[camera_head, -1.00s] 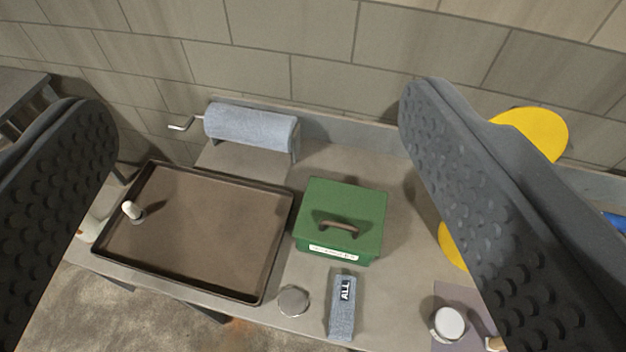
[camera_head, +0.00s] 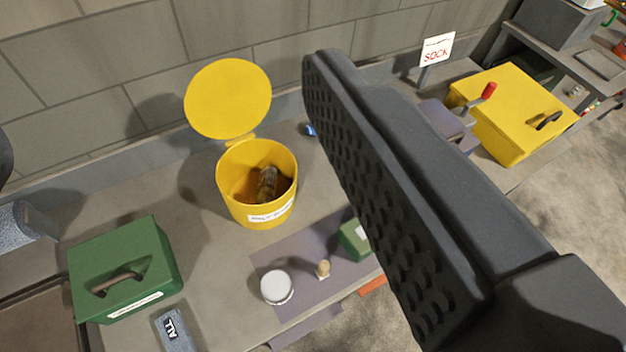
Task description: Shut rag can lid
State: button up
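The yellow rag can (camera_head: 258,205) stands on the bench near the wall, with a white label on its front. Its round yellow lid (camera_head: 228,98) stands raised, tilted back toward the wall on a hinge at the rear rim. A brownish crumpled rag (camera_head: 267,184) shows inside the can. My gripper (camera_head: 160,140) is open, its fingers wide apart; the right finger is large in the picture and only a sliver of the left shows at the left edge. The can and lid appear between the fingers, and nothing is held.
A green box (camera_head: 122,270) with a handle sits left of the can. A white-lidded jar (camera_head: 277,287), a small wooden-topped item (camera_head: 322,269) and a small green box (camera_head: 354,239) are on a grey mat in front. A yellow box (camera_head: 515,112) and SOCK sign (camera_head: 437,50) are at right.

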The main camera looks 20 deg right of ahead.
aim_at(228, 99)
jog(key=z, duration=0.1)
jog(key=k, duration=1.25)
jog(key=u, duration=0.5)
jog(key=i, duration=2)
jog(key=z, duration=0.7)
